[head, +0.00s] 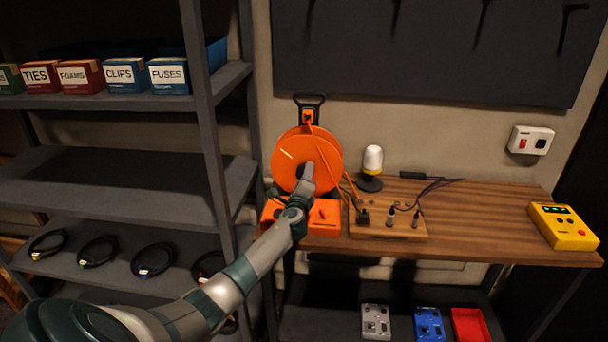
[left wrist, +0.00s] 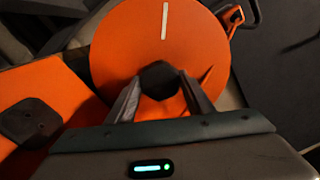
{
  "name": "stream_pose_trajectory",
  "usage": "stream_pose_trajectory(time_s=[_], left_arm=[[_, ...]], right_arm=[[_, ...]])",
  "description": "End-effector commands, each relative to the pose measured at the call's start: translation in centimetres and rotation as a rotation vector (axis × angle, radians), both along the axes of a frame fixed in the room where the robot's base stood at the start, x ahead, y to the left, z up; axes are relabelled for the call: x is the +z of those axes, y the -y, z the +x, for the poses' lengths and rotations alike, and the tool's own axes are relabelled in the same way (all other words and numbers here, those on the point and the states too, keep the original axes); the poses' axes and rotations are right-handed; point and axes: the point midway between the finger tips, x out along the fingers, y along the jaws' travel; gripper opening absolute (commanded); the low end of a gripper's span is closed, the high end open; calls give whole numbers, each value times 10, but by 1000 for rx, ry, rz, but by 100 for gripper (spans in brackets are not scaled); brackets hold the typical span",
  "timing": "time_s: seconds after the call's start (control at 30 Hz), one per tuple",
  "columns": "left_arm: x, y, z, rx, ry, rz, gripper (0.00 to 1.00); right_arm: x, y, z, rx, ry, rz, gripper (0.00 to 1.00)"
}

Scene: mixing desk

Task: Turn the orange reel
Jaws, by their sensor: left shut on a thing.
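The orange reel (head: 300,150) stands upright on its orange base at the left end of the wooden desk, with a black carry handle above it. Its round face fills the left wrist view (left wrist: 120,50), with a white line mark near the top there. In the head view the mark sits left of the hub and slants. My left gripper (head: 307,180) is at the reel's face, and in the left wrist view (left wrist: 160,85) its fingers are shut on the black hub knob (left wrist: 160,78) at the centre. My right gripper is in neither view.
A wooden board (head: 385,228) with plugs and a white-topped lamp (head: 372,160) stand right of the reel. A yellow device (head: 562,226) lies at the desk's right end. A grey shelf (head: 120,180) with boxes and cables stands left, close to my arm.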

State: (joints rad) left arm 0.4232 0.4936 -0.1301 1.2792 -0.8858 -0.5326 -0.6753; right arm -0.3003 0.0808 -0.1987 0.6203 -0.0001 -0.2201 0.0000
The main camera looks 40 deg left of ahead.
Motion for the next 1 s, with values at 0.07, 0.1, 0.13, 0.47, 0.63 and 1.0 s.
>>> stream_pose_trajectory(time_s=[0.07, 0.1, 0.13, 0.47, 0.63, 1.0], left_arm=[[1, 0, 0, -1, -42, 63, 7], [1, 0, 0, -1, -62, 97, 7], [1, 0, 0, -1, -77, 120, 7], [0, 0, 0, -1, -236, 379, 7], [0, 1, 0, -1, -300, 483, 7], [-2, 1, 0, -1, -367, 592, 7]], right_arm=[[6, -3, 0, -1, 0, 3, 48], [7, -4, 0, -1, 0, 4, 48], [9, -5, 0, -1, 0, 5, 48], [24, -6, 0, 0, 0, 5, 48], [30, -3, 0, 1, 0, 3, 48], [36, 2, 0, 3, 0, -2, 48]])
